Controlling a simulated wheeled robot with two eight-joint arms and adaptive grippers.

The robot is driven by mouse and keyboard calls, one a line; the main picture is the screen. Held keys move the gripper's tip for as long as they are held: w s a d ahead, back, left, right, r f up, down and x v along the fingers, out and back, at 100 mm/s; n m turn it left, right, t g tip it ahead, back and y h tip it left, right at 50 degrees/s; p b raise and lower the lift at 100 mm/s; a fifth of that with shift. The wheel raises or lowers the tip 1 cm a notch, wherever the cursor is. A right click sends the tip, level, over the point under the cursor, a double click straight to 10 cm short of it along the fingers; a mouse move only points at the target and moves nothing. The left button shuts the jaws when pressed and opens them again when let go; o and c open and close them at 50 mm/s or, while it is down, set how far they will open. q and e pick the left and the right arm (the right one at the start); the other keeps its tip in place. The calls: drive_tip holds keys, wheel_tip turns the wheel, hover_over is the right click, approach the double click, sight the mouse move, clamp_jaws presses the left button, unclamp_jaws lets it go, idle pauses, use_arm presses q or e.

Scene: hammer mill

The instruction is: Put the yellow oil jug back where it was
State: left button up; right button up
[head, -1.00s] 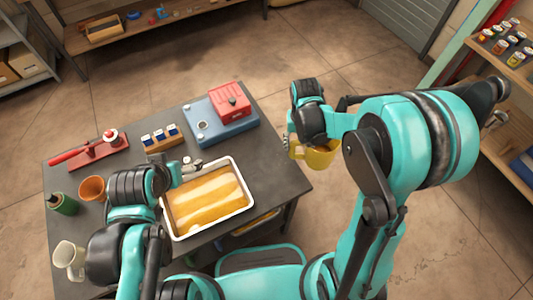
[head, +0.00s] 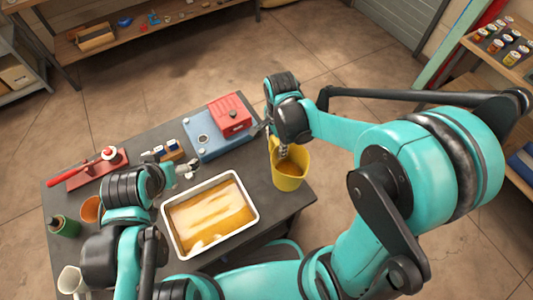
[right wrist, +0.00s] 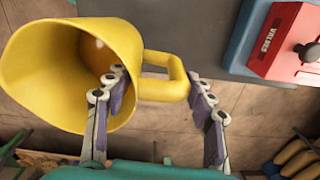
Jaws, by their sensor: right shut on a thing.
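The yellow oil jug (head: 288,172) is at the right end of the dark table in the head view, its open mouth showing. I cannot tell whether its base touches the table. My right gripper (head: 284,150) is shut on the jug. In the right wrist view, the jug (right wrist: 62,62) lies across the upper left, and the gripper's fingers (right wrist: 158,115) are on either side of its handle, one finger overlapping the mouth. My left gripper (head: 186,172) is above the table near the white tray's upper left corner; its finger opening is unclear.
A white-rimmed tray (head: 166,236) with yellow-brown contents is left of the jug. A blue base (head: 203,136) with a red box (head: 231,112) stands behind. A green can (head: 65,228), an orange cup (head: 90,210) and a pale mug (head: 72,281) are at the left.

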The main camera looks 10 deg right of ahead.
drive_tip(key=w+a+f+b, duration=0.2)
drive_tip(key=a+f, duration=0.1)
drive_tip(key=f, duration=0.3)
drive_tip(key=shift+w+f, duration=0.25)
drive_tip(key=shift+w, duration=0.05)
drive_tip(key=shift+f+b, duration=0.15)
drive_tip(key=shift+b, duration=0.25)
drive_tip(key=o, duration=1.4)
drive_tip(key=shift+c, duration=0.2)
